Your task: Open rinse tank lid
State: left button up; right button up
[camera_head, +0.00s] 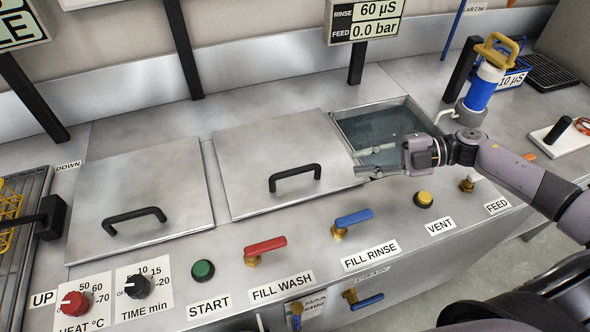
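Two flat metal lids with black bar handles lie on the steel bench in the head view. The left lid (180,190) lies flat. The middle lid (260,150), with its handle (295,177), also lies flat. Right of it is an uncovered tank opening (375,127) with clear liquid. No label on the lids names the rinse tank; the FILL RINSE lever (353,217) is in front, near the middle lid's right edge. My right gripper (366,162) is open and empty, its fingers pointing left at that edge, apart from the handle. Contact with the lid is unclear. My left gripper is out of view.
A blue and white cylinder (482,86) stands behind my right arm. Sign posts rise at the back. A rack (22,250) is at the far left.

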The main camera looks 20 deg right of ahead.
aim_at(305, 170)
jog(key=p+x, duration=0.2)
jog(key=x, duration=1.3)
jog(key=shift+w+a, duration=0.1)
jog(key=shift+a, duration=0.1)
grip_shut()
